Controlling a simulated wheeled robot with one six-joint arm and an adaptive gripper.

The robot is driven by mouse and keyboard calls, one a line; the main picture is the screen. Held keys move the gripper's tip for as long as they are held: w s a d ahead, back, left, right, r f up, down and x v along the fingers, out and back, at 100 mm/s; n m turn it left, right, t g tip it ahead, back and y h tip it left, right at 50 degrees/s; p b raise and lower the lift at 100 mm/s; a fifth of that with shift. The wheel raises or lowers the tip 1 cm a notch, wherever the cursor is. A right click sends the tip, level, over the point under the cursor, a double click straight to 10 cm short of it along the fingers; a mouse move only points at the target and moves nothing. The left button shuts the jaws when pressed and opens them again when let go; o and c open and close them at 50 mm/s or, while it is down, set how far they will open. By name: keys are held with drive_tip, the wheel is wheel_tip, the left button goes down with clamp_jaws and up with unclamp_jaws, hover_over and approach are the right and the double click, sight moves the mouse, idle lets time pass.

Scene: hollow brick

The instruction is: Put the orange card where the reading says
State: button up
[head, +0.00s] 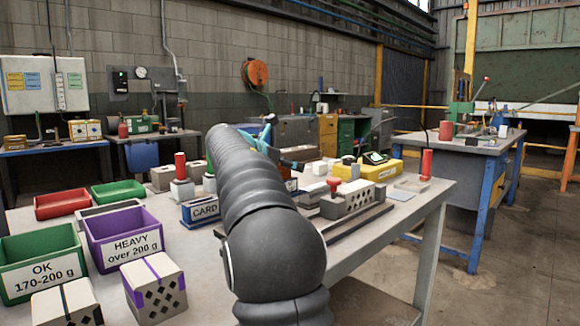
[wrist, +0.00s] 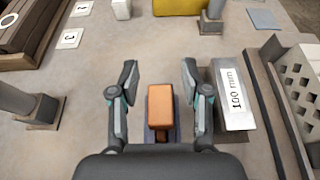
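My gripper (wrist: 159,76) is open in the wrist view, one finger on each side of an orange block-like piece (wrist: 160,104), which looks like the orange card. The piece stands in a narrow dark blue-grey holder (wrist: 175,134), with gaps to both fingers. In the head view my arm hides the orange piece. A blue box labelled CARD (head: 203,211) shows left of my arm. A yellow device (head: 378,169) with a small display stands at the back of the table; its reading is too small to make out. Bins read "OK 170-200 g" (head: 40,241) and "HEAVY over 200 g" (head: 143,217).
A red bin (head: 62,205) and another green bin (head: 118,193) stand behind the labelled ones. Striped bricks (head: 154,287) stand in front. A perforated brick (head: 352,201) lies right of my arm.

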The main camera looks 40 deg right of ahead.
drive_tip(key=w+v, duration=0.1)
drive_tip(key=v, duration=1.1)
drive_tip(key=shift+s, duration=0.45)
drive_tip(key=shift+s+r, duration=0.1)
